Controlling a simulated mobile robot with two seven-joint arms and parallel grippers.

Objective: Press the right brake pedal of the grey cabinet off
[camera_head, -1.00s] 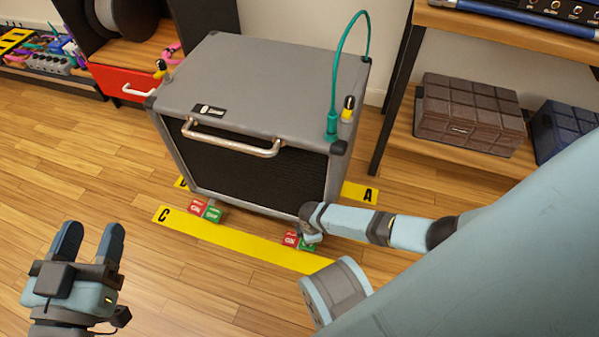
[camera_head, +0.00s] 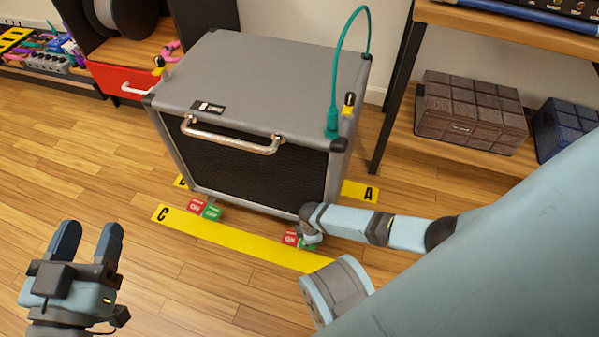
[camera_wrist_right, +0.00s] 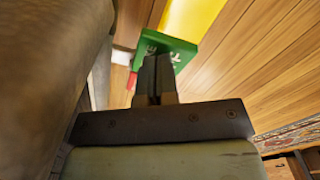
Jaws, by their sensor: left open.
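The grey cabinet (camera_head: 262,85) stands on the wood floor in the middle of the head view, with a black front grille and a metal handle. Its right brake pedal (camera_head: 290,238) has a red half and a green half at the front right bottom corner. The left pedal (camera_head: 204,209) shows the same two colours. My right gripper (camera_head: 310,232) is at the right pedal, partly hiding its green half. In the right wrist view its fingers (camera_wrist_right: 156,72) are together, in front of the green plate (camera_wrist_right: 182,46); I cannot tell whether they touch. My left gripper (camera_head: 88,245) is open and empty.
A teal cable (camera_head: 345,55) loops up from the cabinet top. Yellow floor strips (camera_head: 235,240) lie around the cabinet. A shelf (camera_head: 440,150) with a brown case (camera_head: 470,113) stands at right.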

